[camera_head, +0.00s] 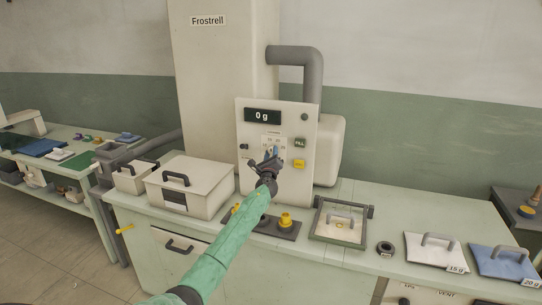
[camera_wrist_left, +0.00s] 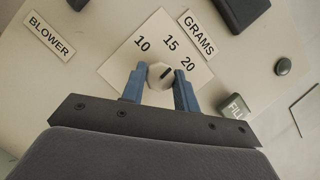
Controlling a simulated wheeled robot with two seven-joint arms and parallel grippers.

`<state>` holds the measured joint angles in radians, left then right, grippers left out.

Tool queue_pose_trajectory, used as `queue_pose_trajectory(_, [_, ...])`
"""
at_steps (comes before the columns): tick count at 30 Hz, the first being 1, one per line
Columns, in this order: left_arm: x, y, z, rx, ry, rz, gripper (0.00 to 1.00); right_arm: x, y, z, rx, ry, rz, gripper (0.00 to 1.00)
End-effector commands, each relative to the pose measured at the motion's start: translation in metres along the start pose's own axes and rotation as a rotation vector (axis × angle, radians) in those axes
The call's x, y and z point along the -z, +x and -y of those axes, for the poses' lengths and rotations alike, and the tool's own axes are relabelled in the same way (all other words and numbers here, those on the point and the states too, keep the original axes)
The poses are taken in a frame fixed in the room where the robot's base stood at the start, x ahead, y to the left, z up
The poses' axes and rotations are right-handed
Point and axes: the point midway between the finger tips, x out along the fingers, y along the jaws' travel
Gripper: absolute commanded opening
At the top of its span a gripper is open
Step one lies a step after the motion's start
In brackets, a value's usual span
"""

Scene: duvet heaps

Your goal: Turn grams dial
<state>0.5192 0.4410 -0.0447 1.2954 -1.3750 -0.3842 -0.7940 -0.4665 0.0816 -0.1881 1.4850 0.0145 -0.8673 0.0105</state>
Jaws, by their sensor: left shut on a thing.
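The grams dial (camera_wrist_left: 160,74) is a small pale knob with a dark mark, on a white plate numbered 10, 15 and 20 beside a GRAMS label (camera_wrist_left: 199,33). The mark points up and right; I cannot tell exactly which number it meets. My left gripper (camera_wrist_left: 159,88) has its blue fingers on both sides of the dial, shut on it. In the head view the left gripper (camera_head: 270,154) is at the panel (camera_head: 251,176) of the filling machine, hiding the dial. The display (camera_head: 262,116) reads 0 g. My right gripper is not in view.
A green FILL button (camera_head: 300,143) and a yellow button (camera_head: 299,164) sit right of the dial. A BLOWER label (camera_wrist_left: 48,36) is to its left. Pale boxes (camera_head: 190,186), yellow knobs (camera_head: 286,220) and a framed tray (camera_head: 341,221) stand on the counter below.

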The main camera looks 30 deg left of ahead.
Motion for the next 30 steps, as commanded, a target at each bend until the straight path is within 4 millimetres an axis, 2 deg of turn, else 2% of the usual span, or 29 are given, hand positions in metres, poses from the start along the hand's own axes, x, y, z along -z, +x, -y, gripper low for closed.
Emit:
queue_pose_trajectory(8, [0.000,0.000,0.002,-0.083,-0.202,0.000,0.08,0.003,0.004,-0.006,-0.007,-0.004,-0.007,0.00])
queue_pose_trajectory(15, [-0.001,0.000,0.001,-0.130,-0.311,0.000,0.08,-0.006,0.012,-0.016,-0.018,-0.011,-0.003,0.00])
queue_pose_trajectory(22, [0.000,0.000,0.001,-0.150,-0.359,0.000,0.08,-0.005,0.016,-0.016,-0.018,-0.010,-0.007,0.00])
queue_pose_trajectory(30, [0.000,0.000,0.001,-0.154,-0.368,0.000,0.07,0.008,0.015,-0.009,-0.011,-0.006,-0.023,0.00])
